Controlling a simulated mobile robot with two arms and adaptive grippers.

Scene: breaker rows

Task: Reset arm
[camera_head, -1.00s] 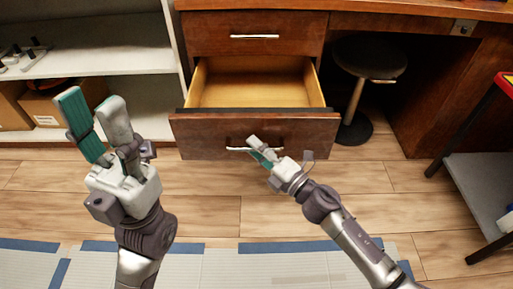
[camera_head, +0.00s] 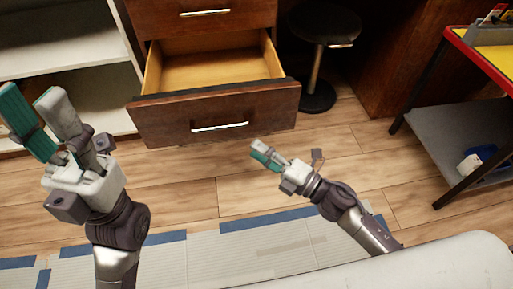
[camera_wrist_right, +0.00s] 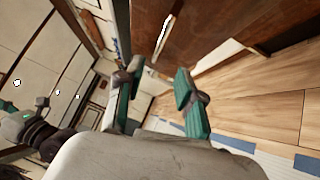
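My right gripper (camera_head: 262,152) is in front of and below the open wooden drawer (camera_head: 160,125), apart from its metal handle (camera_head: 220,126). In the right wrist view its two teal-padded fingers (camera_wrist_right: 160,75) stand apart with nothing between them. My left gripper (camera_head: 28,95) is raised at the left, its teal and grey fingers spread and empty. The drawer is pulled out and its visible inside is bare.
A closed drawer (camera_head: 205,13) sits above the open one. A round stool (camera_head: 322,28) stands right of it. A red-edged cart (camera_head: 455,120) is at the right, and a white shelf (camera_head: 60,50) at the left.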

